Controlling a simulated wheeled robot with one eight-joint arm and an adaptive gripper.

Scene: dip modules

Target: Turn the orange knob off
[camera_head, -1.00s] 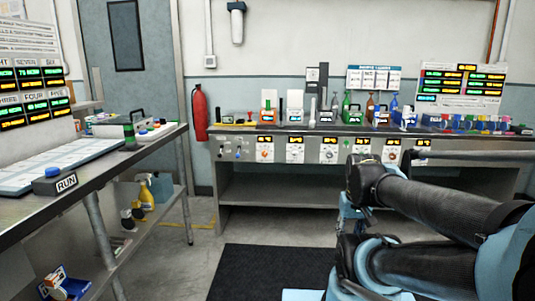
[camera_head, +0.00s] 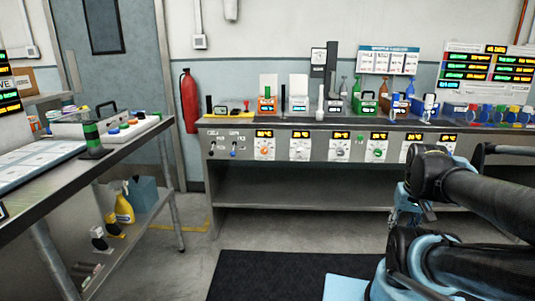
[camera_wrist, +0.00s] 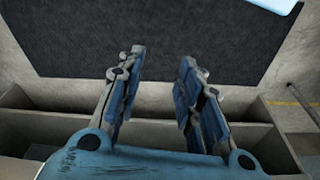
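The orange knob (camera_head: 264,152) sits on a white control plate at the left of the row of knobs on the front panel of the far bench, under a small lit display. Its exact pointer angle is too small to read. My gripper (camera_wrist: 160,70) shows in the wrist view, pointing down over the floor and dark mat, with its two blue-grey fingers spread apart and nothing between them. In the head view my arm is at the right, well apart from the orange knob, and the gripper's fingertips cannot be made out there.
The far bench (camera_head: 330,185) carries several bottles and modules on top. A green knob (camera_head: 377,152) and other knobs share its panel. A side table (camera_head: 120,140) stands at the left. A dark mat (camera_head: 270,275) covers clear floor before the bench. A red extinguisher (camera_head: 190,100) hangs left.

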